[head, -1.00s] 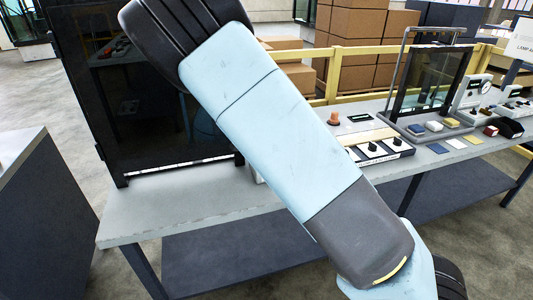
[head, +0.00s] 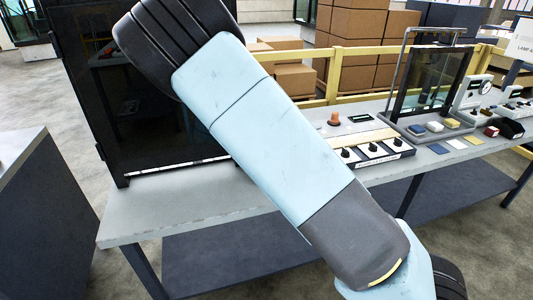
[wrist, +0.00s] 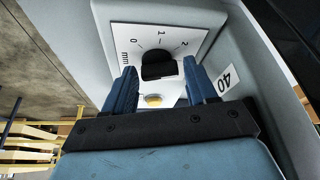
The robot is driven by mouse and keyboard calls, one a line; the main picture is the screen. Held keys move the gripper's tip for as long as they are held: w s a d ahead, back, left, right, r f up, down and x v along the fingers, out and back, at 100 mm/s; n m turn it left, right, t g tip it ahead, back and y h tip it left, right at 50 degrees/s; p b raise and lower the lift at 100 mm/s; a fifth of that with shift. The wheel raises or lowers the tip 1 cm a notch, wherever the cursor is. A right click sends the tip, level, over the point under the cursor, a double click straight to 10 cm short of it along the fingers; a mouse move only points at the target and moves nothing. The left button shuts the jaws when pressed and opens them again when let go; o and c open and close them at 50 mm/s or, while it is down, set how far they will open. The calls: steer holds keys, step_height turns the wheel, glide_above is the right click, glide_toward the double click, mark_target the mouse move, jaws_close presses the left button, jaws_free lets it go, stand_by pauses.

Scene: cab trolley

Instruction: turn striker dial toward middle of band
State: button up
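In the wrist view a black dial knob (wrist: 158,66) sits on a white scale plate (wrist: 178,40) marked 0, 1, 2 and mm, on a pale grey housing. I take it to be the striker dial, though no name shows. My gripper (wrist: 158,73) has its two blue fingers apart, one on each side of the knob, with small gaps showing. The knob's pointer direction is hard to read. A yellowish round part (wrist: 153,100) lies between the fingers below the knob. In the head view my arm hides the gripper and this dial.
In the head view, the grey bench (head: 180,208) carries a dark cabinet (head: 145,90), a panel with several black knobs (head: 372,152), an orange-brown knob (head: 334,118) and a framed glass stand (head: 430,85).

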steer(key=shift+o, duration=1.1)
steer(key=shift+r, duration=0.1)
steer(key=shift+r, duration=0.35)
step_height(320, 180, up, 2)
steer(key=shift+r, duration=0.2)
steer(key=s+d+r, duration=0.4)
steer(key=s+r, duration=0.5)
steer(key=s, duration=0.4)
steer(key=shift+s+r, duration=0.2)
steer(key=shift+r, duration=0.1)
